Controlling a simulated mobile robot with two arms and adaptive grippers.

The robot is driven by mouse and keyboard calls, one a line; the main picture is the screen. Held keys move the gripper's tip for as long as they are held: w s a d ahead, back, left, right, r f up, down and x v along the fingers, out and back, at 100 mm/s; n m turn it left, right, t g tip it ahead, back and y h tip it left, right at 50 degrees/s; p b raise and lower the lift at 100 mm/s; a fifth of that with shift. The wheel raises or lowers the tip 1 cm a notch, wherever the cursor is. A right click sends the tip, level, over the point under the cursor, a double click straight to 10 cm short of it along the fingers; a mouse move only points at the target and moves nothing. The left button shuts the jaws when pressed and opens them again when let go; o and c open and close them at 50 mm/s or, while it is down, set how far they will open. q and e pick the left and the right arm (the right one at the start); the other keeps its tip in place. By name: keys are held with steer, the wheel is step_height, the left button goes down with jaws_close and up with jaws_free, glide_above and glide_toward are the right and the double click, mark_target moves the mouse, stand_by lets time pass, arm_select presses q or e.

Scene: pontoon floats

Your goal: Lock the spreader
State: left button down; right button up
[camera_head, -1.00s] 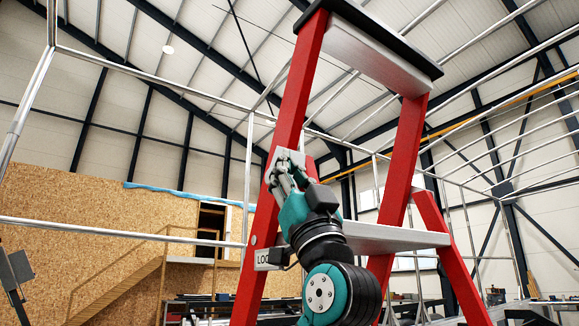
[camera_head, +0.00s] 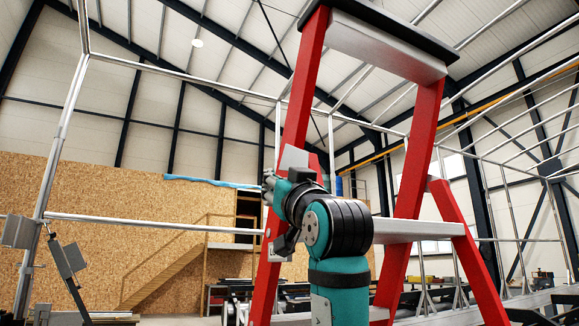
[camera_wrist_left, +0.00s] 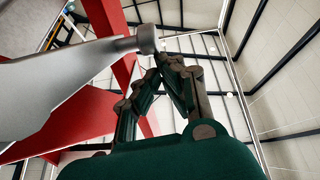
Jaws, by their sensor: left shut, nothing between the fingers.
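The red stepladder (camera_head: 299,119) stands open in front of me, with a black-edged top cap and grey treads. My left gripper (camera_head: 267,188) is at its left front rail, pointing left and partly hidden by its own wrist. In the left wrist view, the shut, empty fingers (camera_wrist_left: 166,62) meet just below the round end of a grey metal bar (camera_wrist_left: 75,88). The bar runs in from the left, across the red rail (camera_wrist_left: 108,108). I cannot tell whether the fingers touch it, or whether it is the spreader. My right gripper is not in view.
A metal tube frame (camera_head: 150,221) stands at the left and behind the ladder. A chipboard wall (camera_head: 110,215) with a wooden stair (camera_head: 180,265) is farther back. Low benches with dark stock lie behind the ladder. The space left of the rail looks open.

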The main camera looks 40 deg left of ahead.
mark_target(269, 205)
arm_select(q)
steer(key=f+h+p, duration=0.1)
steer(key=w+a+g+h+p, duration=0.1)
steer(key=h+p, duration=0.1)
steer(key=a+f+g+h+p, duration=0.1)
steer(key=h, duration=0.1)
steer(key=shift+w+a+f+p, duration=0.2)
steer(key=shift+a+f+p, duration=0.1)
steer(key=shift+p, duration=0.1)
steer(key=shift+a+f, duration=0.15)
steer(key=shift+f, duration=0.15)
steer(key=shift+a+f+h, duration=0.1)
steer(key=shift+f+h, duration=0.2)
steer(key=shift+f, duration=0.05)
steer(key=shift+w+f+b, duration=0.1)
steer(key=shift+w+b, duration=0.05)
steer(key=shift+b, duration=0.15)
steer(key=shift+a, duration=0.1)
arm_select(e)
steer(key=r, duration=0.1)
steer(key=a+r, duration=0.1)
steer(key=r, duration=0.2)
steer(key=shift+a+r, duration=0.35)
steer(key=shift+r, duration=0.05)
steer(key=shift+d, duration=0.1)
